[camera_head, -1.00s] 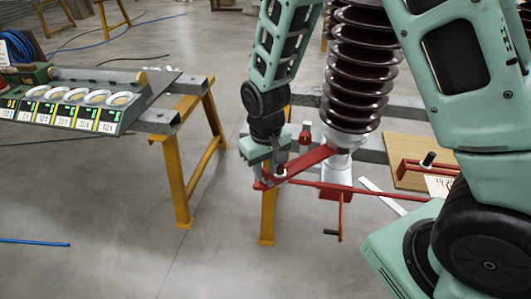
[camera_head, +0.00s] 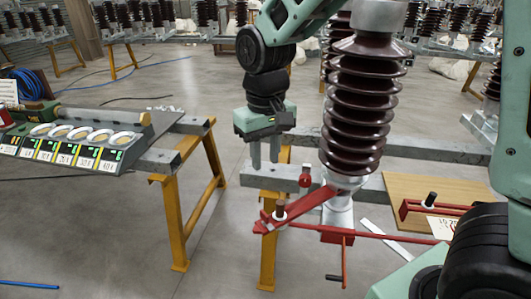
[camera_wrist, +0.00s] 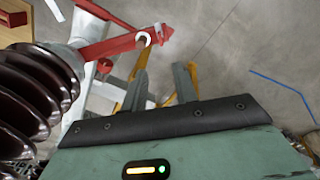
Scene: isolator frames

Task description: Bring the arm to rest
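My gripper (camera_head: 265,162) hangs fingers down at the end of my arm, above and to the left of the red lever arm (camera_head: 300,206). The two fingers stand apart with nothing between them. In the wrist view, my gripper (camera_wrist: 160,74) also shows an empty gap between its fingers. The lever arm (camera_wrist: 115,44) lies beyond the fingers there, apart from them, with a pale ring-like part near its pointed end. In the head view, a small upright peg (camera_head: 280,208) stands on the lever's left end.
A brown ribbed insulator (camera_head: 355,105) stands right of my gripper and fills the left of the wrist view. A row of labelled round cups (camera_head: 80,140) sits on the left bench. Yellow trestles (camera_head: 178,215) hold grey beams. More insulators line the back.

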